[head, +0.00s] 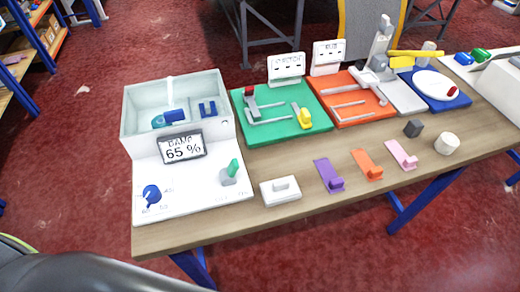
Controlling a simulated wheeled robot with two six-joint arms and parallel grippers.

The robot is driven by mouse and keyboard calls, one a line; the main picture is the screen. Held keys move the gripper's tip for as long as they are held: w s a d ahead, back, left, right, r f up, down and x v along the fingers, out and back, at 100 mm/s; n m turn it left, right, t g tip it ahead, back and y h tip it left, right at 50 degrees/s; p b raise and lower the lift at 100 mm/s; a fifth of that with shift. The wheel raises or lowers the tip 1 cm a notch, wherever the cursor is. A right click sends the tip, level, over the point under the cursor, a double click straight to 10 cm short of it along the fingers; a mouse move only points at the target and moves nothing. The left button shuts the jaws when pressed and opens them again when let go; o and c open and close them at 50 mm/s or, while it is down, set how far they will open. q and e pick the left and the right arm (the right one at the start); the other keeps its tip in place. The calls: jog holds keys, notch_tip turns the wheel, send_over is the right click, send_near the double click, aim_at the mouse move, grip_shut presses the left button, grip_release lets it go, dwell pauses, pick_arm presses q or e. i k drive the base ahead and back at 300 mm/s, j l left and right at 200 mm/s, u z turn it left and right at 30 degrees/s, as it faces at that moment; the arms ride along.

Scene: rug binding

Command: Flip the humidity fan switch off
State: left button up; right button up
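A white humidity box (128,118) stands at the left end of the table. Its front panel carries a display (182,147) reading "DAMP 65 %". At the right of the panel a green-tipped lever switch (231,171) stands on a grey base, its green tip up and leaning slightly right. I take it for the fan switch; no label on it is readable. A blue dial knob (152,194) with small scale marks is at the panel's front left. Neither of my grippers is in view.
On the wooden table (240,222), a white block (280,190) sits right of the panel, then purple (329,176), orange (367,164) and pink (401,154) pieces. Green (290,130) and orange (372,106) boards lie behind. The table's front strip is clear.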

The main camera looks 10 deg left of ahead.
aim_at(233, 167)
jog(key=u, duration=1.3)
jog(key=k+l+u, duration=0.25)
jog(key=k+l, duration=0.35)
jog(key=k+j, duration=0.05)
jog(key=k, duration=0.05)
